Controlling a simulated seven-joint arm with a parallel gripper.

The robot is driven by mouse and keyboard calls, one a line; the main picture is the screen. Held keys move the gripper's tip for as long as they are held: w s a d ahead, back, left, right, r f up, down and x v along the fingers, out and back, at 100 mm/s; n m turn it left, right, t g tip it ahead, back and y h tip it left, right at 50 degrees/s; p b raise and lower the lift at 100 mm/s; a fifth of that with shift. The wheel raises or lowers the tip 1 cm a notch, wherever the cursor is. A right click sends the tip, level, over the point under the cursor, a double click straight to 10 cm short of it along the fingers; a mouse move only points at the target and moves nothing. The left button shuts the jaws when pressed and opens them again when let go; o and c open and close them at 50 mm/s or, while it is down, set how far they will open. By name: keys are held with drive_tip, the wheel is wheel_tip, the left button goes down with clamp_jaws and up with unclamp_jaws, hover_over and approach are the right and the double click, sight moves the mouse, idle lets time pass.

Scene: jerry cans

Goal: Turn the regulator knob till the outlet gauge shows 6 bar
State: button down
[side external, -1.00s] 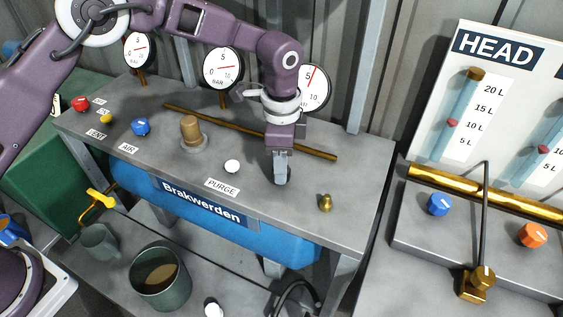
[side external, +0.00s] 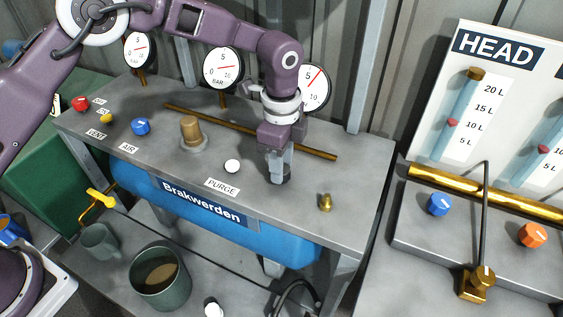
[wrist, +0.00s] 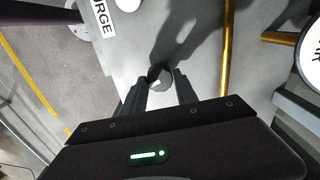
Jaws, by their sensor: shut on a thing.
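A dark grey knob (side external: 281,179) stands on the bench top to the right of the PURGE label. My gripper (side external: 281,168) points down over it, with its fingers closed around the knob's sides. The wrist view shows the knob (wrist: 163,77) between the two fingertips (wrist: 160,84), with a pale mark on it. The right-hand gauge (side external: 317,90) stands behind my wrist, which hides its left part. Its red needle points up and right, past the 5 and short of the 10. I cannot read its name or exact value.
Two other gauges (side external: 222,69) (side external: 139,50) stand farther left. A brass pipe (side external: 190,114) runs behind the knob.

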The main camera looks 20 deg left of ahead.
drive_tip(key=shift+r, duration=0.1)
drive_tip(key=c, duration=0.9)
unclamp_jaws()
drive_tip(key=shift+c, duration=0.2)
wheel_tip(320, 180, up, 7)
drive_tip(key=shift+r, duration=0.1)
